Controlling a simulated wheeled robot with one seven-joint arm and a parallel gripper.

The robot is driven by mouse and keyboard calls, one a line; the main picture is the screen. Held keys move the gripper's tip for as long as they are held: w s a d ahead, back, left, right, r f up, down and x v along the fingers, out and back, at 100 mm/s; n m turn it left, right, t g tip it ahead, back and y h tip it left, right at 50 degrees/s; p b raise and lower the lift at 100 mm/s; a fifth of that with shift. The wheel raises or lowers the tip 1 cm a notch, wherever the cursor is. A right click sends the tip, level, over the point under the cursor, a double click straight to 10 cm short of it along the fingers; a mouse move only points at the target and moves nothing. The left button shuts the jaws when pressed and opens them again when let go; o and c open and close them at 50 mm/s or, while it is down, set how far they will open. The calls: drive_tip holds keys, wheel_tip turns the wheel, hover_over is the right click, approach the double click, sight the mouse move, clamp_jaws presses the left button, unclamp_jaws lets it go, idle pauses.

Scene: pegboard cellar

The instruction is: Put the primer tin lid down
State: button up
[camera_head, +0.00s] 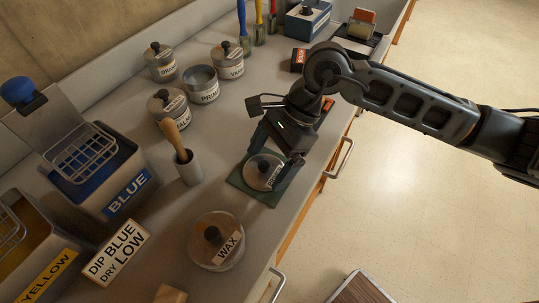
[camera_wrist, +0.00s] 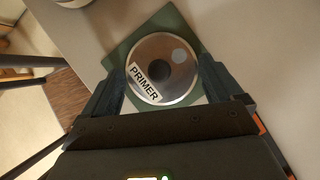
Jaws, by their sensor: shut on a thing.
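The primer tin lid (camera_head: 262,174) is a round metal disc with a dark knob and a white PRIMER label; it fills the middle of the wrist view (camera_wrist: 178,85). My gripper (camera_head: 272,163) is shut on it, with one finger at each side of the rim in the wrist view (camera_wrist: 163,82). The lid is over a green square mat (camera_head: 237,182) near the bench's front edge. I cannot tell whether it touches the mat. The open tin labelled PRIMER (camera_head: 207,97) stands lidless farther back.
Several lidded tins (camera_head: 161,68) stand around the open one. A round WAX container (camera_head: 205,250) is in front of the mat. A pot with a wooden-handled tool (camera_head: 189,170), a BLUE bin (camera_head: 123,196) and a DIP BLUE sign (camera_head: 116,251) are to the left.

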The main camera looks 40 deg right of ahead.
drive_tip(key=shift+f, duration=0.2)
drive_tip(key=o, duration=0.7)
drive_tip(key=shift+r, duration=0.1)
drive_tip(key=shift+r, duration=0.15)
drive_tip(key=b+v, duration=0.2)
drive_tip(key=v, duration=1)
